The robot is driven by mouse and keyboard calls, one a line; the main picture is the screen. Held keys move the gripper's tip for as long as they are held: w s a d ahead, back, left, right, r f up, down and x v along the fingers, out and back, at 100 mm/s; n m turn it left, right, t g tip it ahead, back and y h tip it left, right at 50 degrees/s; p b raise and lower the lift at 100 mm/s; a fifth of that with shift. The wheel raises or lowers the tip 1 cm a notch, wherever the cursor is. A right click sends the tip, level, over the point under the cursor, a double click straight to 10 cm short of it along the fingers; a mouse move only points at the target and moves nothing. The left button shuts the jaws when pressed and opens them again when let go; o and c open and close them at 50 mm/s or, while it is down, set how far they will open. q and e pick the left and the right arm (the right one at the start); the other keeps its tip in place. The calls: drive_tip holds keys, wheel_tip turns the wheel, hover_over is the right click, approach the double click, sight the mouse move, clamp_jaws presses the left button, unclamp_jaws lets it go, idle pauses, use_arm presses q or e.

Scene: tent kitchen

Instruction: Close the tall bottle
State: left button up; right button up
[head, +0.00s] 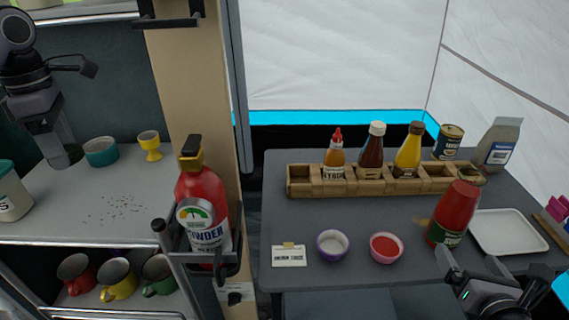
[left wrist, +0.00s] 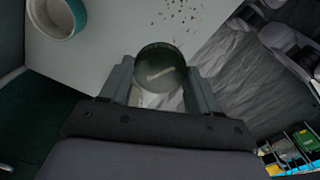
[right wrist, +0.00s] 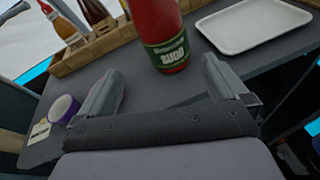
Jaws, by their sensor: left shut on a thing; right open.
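The tall red bottle (head: 455,212) with a dark green label stands on the right table, in front of the wooden rack. Its lower part shows in the right wrist view (right wrist: 160,35); its top is cut off there. In the head view I cannot make out its mouth clearly. My right gripper (head: 468,262) is open and empty, in front of the bottle, its fingers apart and not touching it. My left gripper (left wrist: 160,66) is shut on a round dark green piece that looks like a lid (left wrist: 160,76), above the left counter, far from the bottle.
A wooden rack (head: 305,187) holds sauce bottles. A white tray (head: 500,232) lies right of the red bottle; a purple bowl (head: 332,246) and a pink bowl (head: 386,248) stand left. A red extinguisher (head: 203,190) and post stand between counter and table. A teal bowl (head: 100,152) is near my left gripper.

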sight(461, 225)
use_arm(q)
drive_tip(key=shift+w+a+r+n, duration=0.35)
drive_tip(key=shift+a+n, duration=0.3)
drive_tip(key=shift+n, duration=0.15)
use_arm(e)
drive_tip(key=shift+w+d+r+n+t, duration=0.15)
drive_tip(key=shift+w+d+r+n, duration=0.15)
drive_tip(key=shift+r+n, duration=0.2)
drive_tip(key=shift+w+d+r+n+t, duration=0.15)
drive_tip(key=shift+w+d+r+n, duration=0.2)
drive_tip(key=shift+r, duration=0.2)
use_arm(q)
drive_tip(key=shift+s, duration=0.1)
use_arm(e)
drive_tip(key=shift+s+a, duration=0.1)
drive_tip(key=x, duration=0.6)
drive_tip(key=shift+w+f, duration=0.1)
drive_tip(key=shift+w, duration=0.35)
drive_tip(key=shift+f+x, duration=0.1)
drive_tip(key=shift+x, duration=1.2)
drive_tip(key=shift+f+x, duration=0.15)
drive_tip(key=shift+x, duration=1.15)
